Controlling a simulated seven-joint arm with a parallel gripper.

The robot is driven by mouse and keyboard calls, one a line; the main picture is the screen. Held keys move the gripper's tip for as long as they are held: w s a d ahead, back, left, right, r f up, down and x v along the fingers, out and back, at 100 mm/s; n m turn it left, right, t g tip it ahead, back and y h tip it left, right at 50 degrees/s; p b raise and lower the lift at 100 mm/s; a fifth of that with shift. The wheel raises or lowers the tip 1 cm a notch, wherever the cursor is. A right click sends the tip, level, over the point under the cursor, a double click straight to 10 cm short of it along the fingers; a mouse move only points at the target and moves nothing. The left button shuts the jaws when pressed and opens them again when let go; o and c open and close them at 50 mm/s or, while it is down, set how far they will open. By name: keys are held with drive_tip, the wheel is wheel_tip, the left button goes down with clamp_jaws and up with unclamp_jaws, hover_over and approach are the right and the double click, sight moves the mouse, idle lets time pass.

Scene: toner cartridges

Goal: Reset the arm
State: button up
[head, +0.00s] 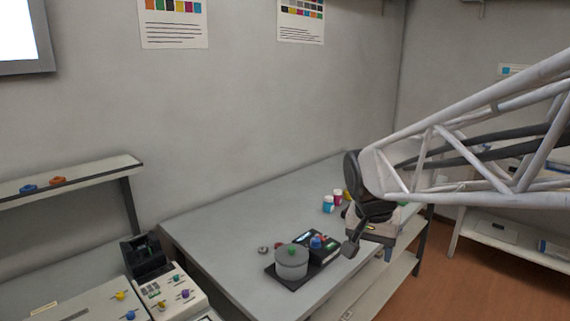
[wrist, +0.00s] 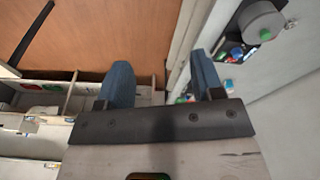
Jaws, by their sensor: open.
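My gripper (wrist: 160,76) is open in the wrist view. Its two blue fingers are wide apart with nothing between them. In the head view my arm reaches in from the right, and its wrist end hangs over the right part of the grey table (head: 222,235). The fingertips cannot be made out clearly there. A grey drum with a green knob (head: 291,264) stands on a dark base on the table, left of and apart from my wrist. The drum also shows at the top right of the wrist view (wrist: 262,20).
A blue-topped item (head: 316,242) sits beside the drum. A cyan jar (head: 328,204) and a magenta jar (head: 338,196) stand farther back. A machine with coloured knobs (head: 176,292) is at lower left. A white shelf (head: 495,232) stands at right. The table's left part is clear.

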drive_tip(key=s+f+n, duration=0.1)
drive_tip(key=s+n, duration=0.1)
drive_tip(key=s, duration=0.7)
drive_tip(key=s+f+n+y, duration=0.1)
drive_tip(key=s+f+n, duration=0.1)
drive_tip(key=s, duration=0.7)
drive_tip(key=shift+s+d+f+n+t, duration=0.15)
drive_tip(key=shift+s+d+n+t, duration=0.1)
drive_tip(key=shift+d+n+t, duration=0.35)
drive_tip(key=shift+a, duration=0.15)
